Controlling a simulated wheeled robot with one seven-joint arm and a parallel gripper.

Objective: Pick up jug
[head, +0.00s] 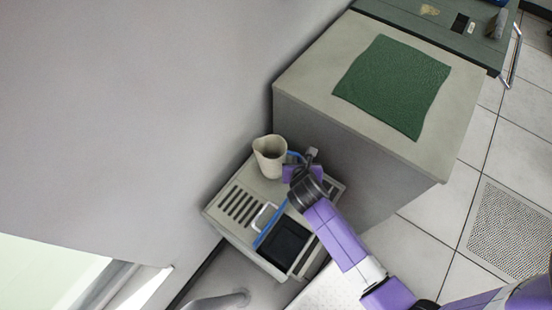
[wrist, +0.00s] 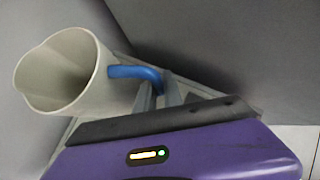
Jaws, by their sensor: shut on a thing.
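The jug (head: 270,158) is cream-coloured with a blue handle. In the head view it is upright over the back corner of a beige machine, and I cannot tell whether it touches the top. It also shows at the left of the wrist view (wrist: 78,75), with its open mouth toward the left. My gripper (head: 292,160) is at the right side of the jug. In the wrist view my gripper (wrist: 160,92) is shut on the jug's blue handle (wrist: 138,72). The inside of the jug is mostly shadowed.
The beige machine (head: 225,210) has slots, a dark panel (head: 284,243) and a metal handle on top. A taller cabinet (head: 310,88) with a green cloth (head: 393,85) stands close behind on the right. A grey wall is at the left. Tiled floor (head: 430,225) is open at the right.

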